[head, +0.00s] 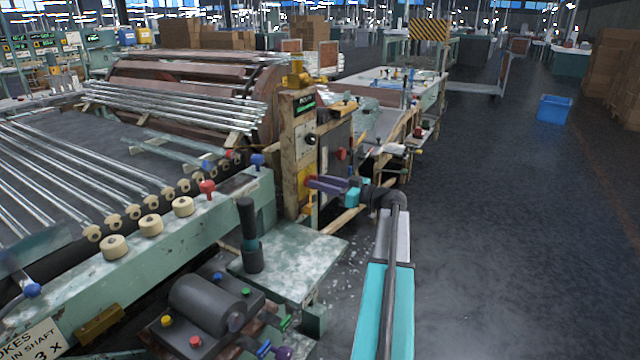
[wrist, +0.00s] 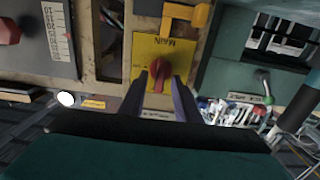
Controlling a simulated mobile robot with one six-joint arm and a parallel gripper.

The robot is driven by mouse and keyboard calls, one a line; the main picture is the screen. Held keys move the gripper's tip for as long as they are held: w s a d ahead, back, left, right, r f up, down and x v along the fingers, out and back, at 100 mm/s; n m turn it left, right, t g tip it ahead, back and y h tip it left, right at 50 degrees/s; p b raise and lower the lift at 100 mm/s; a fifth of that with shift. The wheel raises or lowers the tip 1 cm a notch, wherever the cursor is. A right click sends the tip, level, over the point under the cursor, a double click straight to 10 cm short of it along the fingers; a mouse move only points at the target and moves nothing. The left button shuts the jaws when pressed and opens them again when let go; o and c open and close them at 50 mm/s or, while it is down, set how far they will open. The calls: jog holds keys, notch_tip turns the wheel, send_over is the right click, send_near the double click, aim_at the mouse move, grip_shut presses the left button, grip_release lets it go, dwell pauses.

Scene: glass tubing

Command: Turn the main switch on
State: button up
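The main switch is a red rotary knob (wrist: 159,75) on a yellow plate (wrist: 178,50) marked MAIN, which reads upside down in the wrist view. The plate is on the beige post (head: 290,160) of the machine; the arm end partly covers that area in the head view. My gripper (wrist: 165,82) points straight at the knob. Its two dark purple fingers are apart, with the knob between or just beyond their tips. I cannot tell whether they touch it. In the head view my gripper (head: 310,185) is close against the post.
A yellow bracket (wrist: 201,16) sticks out beside the plate. A grey panel with another red knob (wrist: 9,31) is at the left of the wrist view. A green table (head: 300,262) with a black handle (head: 249,235) stands in front of the post.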

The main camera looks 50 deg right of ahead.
jog(key=shift+w+a, duration=0.1)
jog(key=shift+w, duration=0.2)
grip_shut()
jog(key=shift+a, duration=0.1)
jog(key=shift+m, duration=0.5)
jog(key=m+p, duration=0.1)
jog(key=m, duration=0.4)
jog(key=m+p, duration=0.2)
jog(key=m, duration=0.4)
jog(key=d+f+m+p, duration=0.1)
jog(key=m, duration=0.5)
jog(key=shift+p, duration=0.4)
